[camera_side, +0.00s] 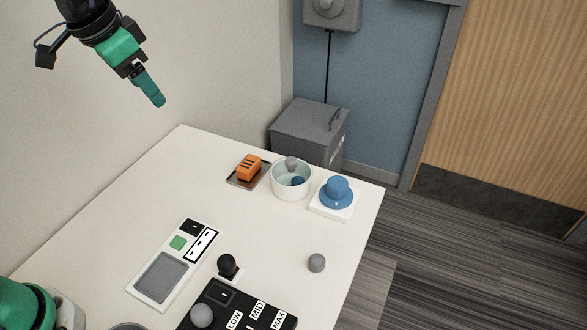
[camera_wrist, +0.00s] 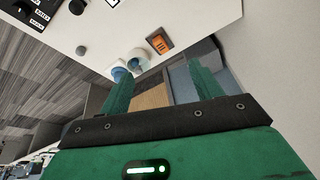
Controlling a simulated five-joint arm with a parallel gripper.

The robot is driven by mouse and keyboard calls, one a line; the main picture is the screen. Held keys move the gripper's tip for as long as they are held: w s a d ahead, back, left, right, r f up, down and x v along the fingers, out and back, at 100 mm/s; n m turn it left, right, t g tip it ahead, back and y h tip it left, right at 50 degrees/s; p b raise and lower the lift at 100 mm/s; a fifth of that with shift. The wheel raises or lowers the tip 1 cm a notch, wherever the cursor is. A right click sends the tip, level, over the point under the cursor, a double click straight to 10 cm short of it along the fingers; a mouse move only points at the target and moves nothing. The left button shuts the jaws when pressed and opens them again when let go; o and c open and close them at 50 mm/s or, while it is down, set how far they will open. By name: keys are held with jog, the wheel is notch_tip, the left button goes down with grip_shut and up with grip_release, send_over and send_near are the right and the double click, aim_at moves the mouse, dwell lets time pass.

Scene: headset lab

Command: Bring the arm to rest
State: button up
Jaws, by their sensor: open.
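My gripper (camera_side: 157,98) is raised high above the far left part of the white table (camera_side: 110,245) in the side view, clear of everything. It is green with a dark wrist, and its fingers point down and to the right. In the wrist view my gripper (camera_wrist: 160,85) shows two green fingers spread apart with nothing between them.
An orange block (camera_side: 249,167) lies on a small tray. Beside it stand a white bowl (camera_side: 291,190) holding balls and a blue knob (camera_side: 336,192) on a white base. A grey ball (camera_side: 317,262) and a black panel (camera_side: 262,312) are nearer.

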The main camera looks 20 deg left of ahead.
jog(key=s+a+f+n, duration=0.2)
jog(key=s+a+f, duration=0.1)
jog(key=s, duration=0.4)
jog(key=s+a+f+n+t, duration=0.1)
jog(key=s+a+f+n, duration=0.1)
jog(key=s, duration=0.5)
jog(key=shift+a+f+t+y, duration=0.3)
jog(key=shift+a+f, duration=0.45)
jog(key=shift+f, duration=0.15)
jog(key=shift+s, duration=0.1)
